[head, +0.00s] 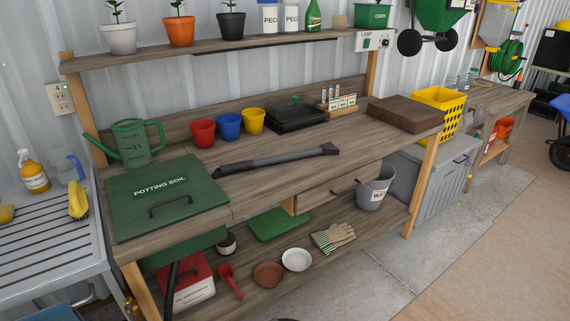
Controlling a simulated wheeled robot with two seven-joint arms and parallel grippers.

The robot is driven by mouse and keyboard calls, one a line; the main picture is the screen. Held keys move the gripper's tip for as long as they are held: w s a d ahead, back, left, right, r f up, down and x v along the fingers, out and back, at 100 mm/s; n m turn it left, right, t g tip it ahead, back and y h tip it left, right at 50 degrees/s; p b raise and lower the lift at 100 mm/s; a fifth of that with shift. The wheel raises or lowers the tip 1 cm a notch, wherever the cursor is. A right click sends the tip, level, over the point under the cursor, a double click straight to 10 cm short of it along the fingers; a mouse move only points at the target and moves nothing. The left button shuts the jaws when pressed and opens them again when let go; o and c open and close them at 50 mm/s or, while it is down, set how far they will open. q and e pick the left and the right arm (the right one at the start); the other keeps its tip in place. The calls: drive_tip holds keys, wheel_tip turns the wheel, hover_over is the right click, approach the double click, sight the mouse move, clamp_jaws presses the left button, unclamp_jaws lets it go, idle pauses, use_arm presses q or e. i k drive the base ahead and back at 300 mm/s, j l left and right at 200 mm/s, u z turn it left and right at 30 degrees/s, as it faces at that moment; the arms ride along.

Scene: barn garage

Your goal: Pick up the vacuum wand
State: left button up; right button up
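The vacuum wand (275,160) is a long dark grey tube with black ends. It lies flat on the wooden potting bench (270,184), near the middle, slanting slightly up to the right. Neither of my grippers can be made out in the head view.
A green potting soil lid (163,197) is left of the wand. Behind stand a green watering can (131,143), red, blue and yellow pots, a black tray (296,117) and a brown block (405,114).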

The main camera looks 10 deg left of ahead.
sight(328, 148)
drive_tip(key=i+l+u, duration=0.15)
drive_tip(key=l+u, duration=0.15)
drive_tip(key=l, duration=0.65)
drive_tip(key=l+u, duration=0.3)
drive_tip(key=l, duration=0.7)
drive_tip(key=i+l+u, duration=0.25)
drive_tip(key=i+l, duration=0.15)
drive_tip(key=l, duration=0.25)
drive_tip(key=i+l+u, duration=0.15)
drive_tip(key=l, duration=0.2)
drive_tip(key=i+l+u, duration=0.1)
drive_tip(key=l, duration=0.25)
drive_tip(key=i+l+u, duration=0.1)
drive_tip(key=i+l, duration=0.15)
drive_tip(key=i, duration=0.15)
drive_tip(key=i+l+u, duration=0.1)
drive_tip(key=i+l, duration=0.15)
drive_tip(key=i, duration=0.15)
